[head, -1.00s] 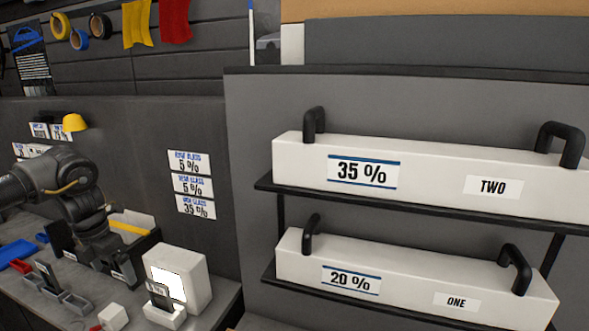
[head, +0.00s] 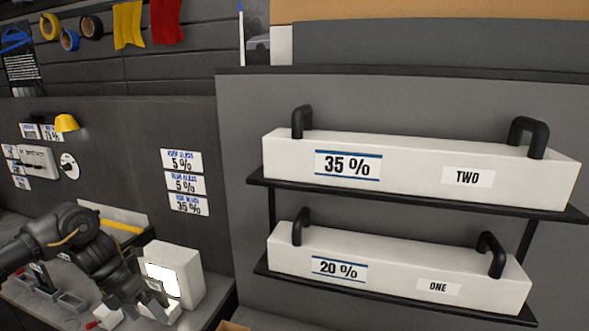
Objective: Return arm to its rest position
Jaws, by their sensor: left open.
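My black left arm comes in from the left. Its gripper (head: 138,303) is open, low over the grey workbench (head: 202,316), in front of the white box with a bright screen (head: 174,271). The fingers overlap a small white stand (head: 158,308) in the picture; I cannot tell whether they touch it. I see nothing held between them. My right arm and gripper are out of view.
Two white handled boxes, 35 % TWO (head: 415,167) and 20 % ONE (head: 397,270), sit on a black shelf rack at right. Small trays (head: 70,302) lie at bench left. A yellow lamp (head: 66,123) is on the panel behind. Tape rolls hang above.

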